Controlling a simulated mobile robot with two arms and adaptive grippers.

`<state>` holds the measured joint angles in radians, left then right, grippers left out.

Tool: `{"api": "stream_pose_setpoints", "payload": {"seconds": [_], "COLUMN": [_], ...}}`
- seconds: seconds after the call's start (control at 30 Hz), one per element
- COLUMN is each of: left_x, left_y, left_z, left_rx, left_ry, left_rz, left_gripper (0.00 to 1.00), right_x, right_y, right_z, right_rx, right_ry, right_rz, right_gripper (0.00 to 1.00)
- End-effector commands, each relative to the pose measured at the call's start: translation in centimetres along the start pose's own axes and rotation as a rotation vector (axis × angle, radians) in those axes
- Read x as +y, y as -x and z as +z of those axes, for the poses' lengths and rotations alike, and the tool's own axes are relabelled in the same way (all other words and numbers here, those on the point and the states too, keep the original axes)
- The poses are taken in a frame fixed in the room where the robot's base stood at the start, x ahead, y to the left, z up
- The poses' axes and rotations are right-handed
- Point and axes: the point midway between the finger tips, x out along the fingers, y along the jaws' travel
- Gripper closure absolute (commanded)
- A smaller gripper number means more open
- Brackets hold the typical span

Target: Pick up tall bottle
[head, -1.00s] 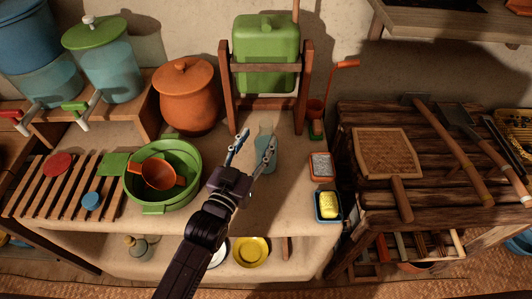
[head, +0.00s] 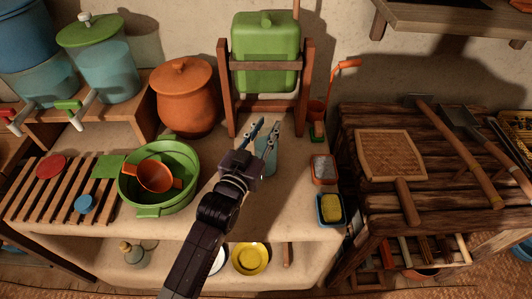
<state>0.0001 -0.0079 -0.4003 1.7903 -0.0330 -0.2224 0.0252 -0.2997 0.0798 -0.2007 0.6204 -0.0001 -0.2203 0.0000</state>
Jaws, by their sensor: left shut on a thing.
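The tall bottle (head: 266,153), pale teal and see-through, stands on the clay counter in front of the wooden frame that holds the green container. My left gripper (head: 267,128) reaches over it from the front and is shut on it, with a finger on either side. The gripper's body hides part of the bottle, and its base is partly covered. My right gripper is not in view.
A green basin (head: 160,197) with an orange pot (head: 155,176) stands to the left. An orange clay pot (head: 186,97) is behind left. Soap dishes (head: 331,209) sit at the right counter edge. The wooden frame (head: 227,92) is close behind.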

Motion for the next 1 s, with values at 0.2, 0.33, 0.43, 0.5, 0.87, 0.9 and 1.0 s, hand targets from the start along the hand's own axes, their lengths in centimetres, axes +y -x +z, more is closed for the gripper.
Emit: {"api": "stream_pose_setpoints", "payload": {"seconds": [0.2,0.33,0.43,0.5,0.87,0.9,1.0], "left_x": [0.0,0.0,0.0,0.0,0.0,0.0,0.0], "left_y": [0.0,0.0,0.0,0.0,0.0,0.0,-0.1], "left_z": [0.1,0.1,-0.2,-0.2,-0.6,-0.7,-1.3], "left_rx": [-0.001,-0.001,0.004,0.004,0.005,0.006,0.007], "left_ry": [0.000,0.000,0.000,0.000,0.000,0.000,0.000], "left_rz": [0.000,0.000,0.000,0.000,0.000,0.000,0.000], "left_gripper": [1.00,1.00,1.00,1.00,1.00,1.00,1.00], "right_x": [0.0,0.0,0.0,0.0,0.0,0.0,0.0], "right_y": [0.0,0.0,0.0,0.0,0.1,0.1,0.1], "right_z": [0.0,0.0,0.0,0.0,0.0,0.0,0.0], "right_rx": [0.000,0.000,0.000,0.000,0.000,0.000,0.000], "right_ry": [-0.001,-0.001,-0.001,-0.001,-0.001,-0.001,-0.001], "right_rz": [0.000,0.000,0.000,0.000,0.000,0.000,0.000], "right_gripper": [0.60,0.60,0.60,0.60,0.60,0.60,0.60]}}
